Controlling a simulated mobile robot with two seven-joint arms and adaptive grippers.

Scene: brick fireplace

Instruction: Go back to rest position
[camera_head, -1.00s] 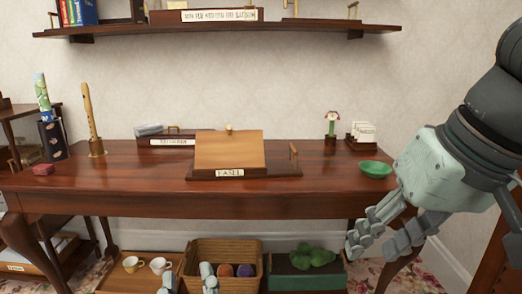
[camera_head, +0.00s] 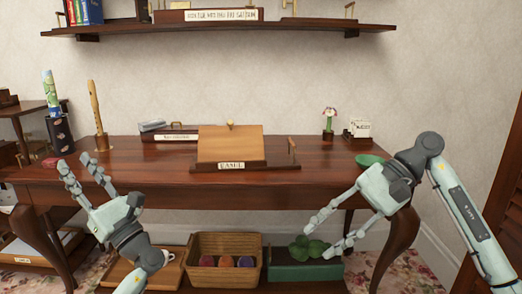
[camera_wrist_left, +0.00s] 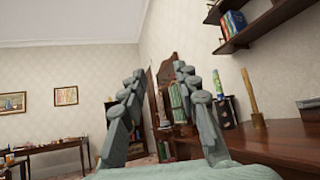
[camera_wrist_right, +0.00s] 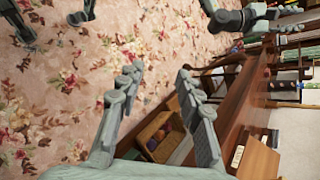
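My left gripper (camera_head: 86,178) is in front of the left end of the desk in the head view, fingers spread and empty. Its two fingers stand apart in the left wrist view (camera_wrist_left: 155,95). My right gripper (camera_head: 325,235) is in front of the desk's right part, pointing left and down. Its fingers also stand apart with nothing between them in the right wrist view (camera_wrist_right: 158,85). Neither gripper appears to touch anything.
The wooden desk (camera_head: 330,177) carries an easel (camera_head: 230,146), a recorder (camera_head: 97,115) and a green bowl (camera_head: 369,160). Below are a wicker basket (camera_head: 224,276) and a green planter box (camera_head: 300,271). A wall shelf (camera_head: 220,30) hangs above. Carpeted floor (camera_wrist_right: 60,110) is open in front.

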